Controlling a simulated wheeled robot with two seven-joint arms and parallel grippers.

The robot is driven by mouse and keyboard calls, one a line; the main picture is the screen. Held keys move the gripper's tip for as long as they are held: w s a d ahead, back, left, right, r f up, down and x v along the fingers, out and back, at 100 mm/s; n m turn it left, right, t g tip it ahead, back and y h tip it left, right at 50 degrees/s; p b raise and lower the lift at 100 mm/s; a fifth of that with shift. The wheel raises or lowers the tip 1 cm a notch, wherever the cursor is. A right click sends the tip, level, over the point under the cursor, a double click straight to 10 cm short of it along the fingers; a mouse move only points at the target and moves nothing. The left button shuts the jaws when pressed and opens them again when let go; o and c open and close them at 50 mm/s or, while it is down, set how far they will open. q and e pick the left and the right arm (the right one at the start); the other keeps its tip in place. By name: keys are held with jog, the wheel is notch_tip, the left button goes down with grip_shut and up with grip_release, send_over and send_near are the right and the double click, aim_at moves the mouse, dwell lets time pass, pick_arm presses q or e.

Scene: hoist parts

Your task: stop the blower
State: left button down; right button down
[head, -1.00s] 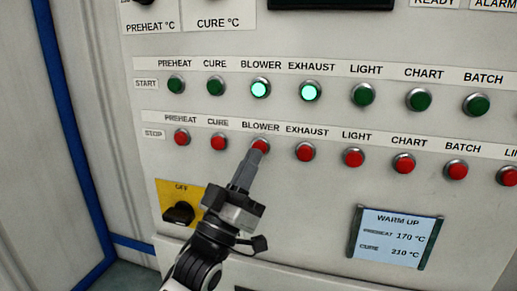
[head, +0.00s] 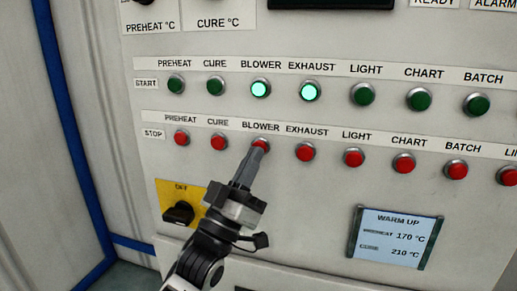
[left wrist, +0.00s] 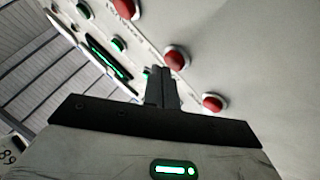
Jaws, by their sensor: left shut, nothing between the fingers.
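The red BLOWER stop button (head: 261,142) is in the lower row of the panel in the head view. Its green start button (head: 260,89) above it is lit. My left gripper (head: 258,152) is shut and empty, its fingertips right at the BLOWER stop button and covering its lower part. Whether the tips touch or press it cannot be told. In the left wrist view the shut fingers (left wrist: 161,72) point toward the panel, with red buttons (left wrist: 176,59) beside them. My right gripper is not in view.
The stop buttons for CURE (head: 219,142) and EXHAUST (head: 305,152) flank the BLOWER one closely. The EXHAUST start button (head: 310,92) is lit. A black knob (head: 180,212) on a yellow plate and a WARM UP display (head: 395,238) sit lower on the panel.

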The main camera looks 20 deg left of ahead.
pick_arm(q)
jog(key=shift+w, duration=0.45)
dwell(0.4)
dwell(0.3)
jog(key=shift+s, duration=0.85)
jog(key=s+p, duration=0.2)
jog(key=s, duration=0.3)
jog(key=shift+a, duration=0.1)
